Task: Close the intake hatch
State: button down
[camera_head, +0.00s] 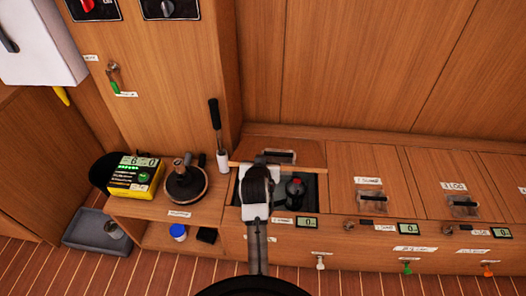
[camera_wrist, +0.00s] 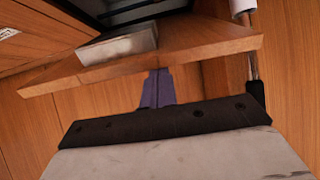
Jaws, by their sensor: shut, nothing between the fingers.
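One wooden hatch lid (camera_head: 310,153) in the bench top stands raised. Its label cannot be read, so I cannot confirm by name that it is the intake hatch. The open compartment (camera_head: 318,190) below it holds a dark bottle-like object (camera_head: 295,192). In the wrist view the lid (camera_wrist: 205,52) crosses the upper part, with a metal handle (camera_wrist: 118,46) on it. My gripper (camera_wrist: 157,74) is shut and empty, its tips at the lid's near edge; I cannot tell whether they touch. In the head view my wrist (camera_head: 257,187) covers the compartment's left part and hides the fingers.
Closed hatches (camera_head: 368,184) continue to the right. Left of the opening stand a black-handled white tool (camera_head: 219,140), a round dark device (camera_head: 186,184) and a yellow box with a display (camera_head: 136,177). A grey bin (camera_head: 90,231) is on the floor. The closed lids are mostly clear.

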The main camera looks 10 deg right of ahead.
jog(key=shift+s+a+f, duration=0.1)
jog(key=shift+s+f, duration=0.35)
jog(key=shift+f, duration=0.3)
jog(key=shift+s, duration=0.1)
